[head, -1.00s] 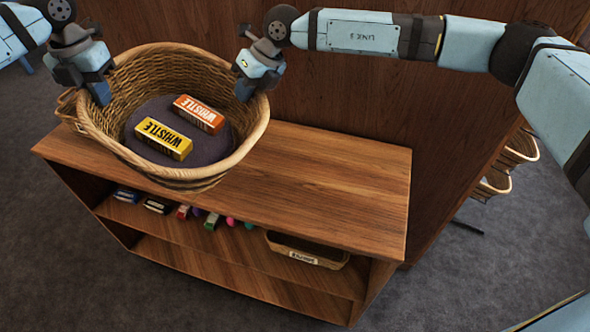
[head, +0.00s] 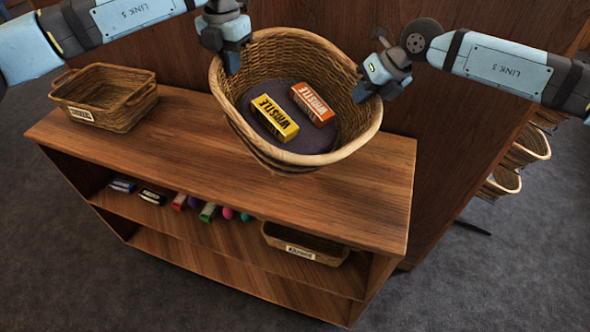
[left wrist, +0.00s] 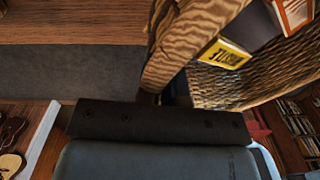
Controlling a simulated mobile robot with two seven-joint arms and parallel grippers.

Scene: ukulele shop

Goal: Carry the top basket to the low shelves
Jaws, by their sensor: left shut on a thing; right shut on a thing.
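A round wicker basket (head: 352,100) with a dark liner is held by both grippers at the low wooden shelf unit (head: 340,200). It holds a yellow whistle box (head: 274,118) and an orange whistle box (head: 313,104). My left gripper (head: 232,62) is shut on its left rim and my right gripper (head: 366,88) is shut on its right rim. The basket is over the unit's top board; I cannot tell whether it touches it. In the left wrist view the basket's rim (left wrist: 172,50) and the yellow box (left wrist: 224,54) show close by.
A rectangular wicker basket (head: 112,112) with a label stands on the left of the unit's top. A smaller labelled basket (head: 303,244) and several small items are on the shelf below. The top's right part is clear. More baskets (head: 528,148) hang at the right.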

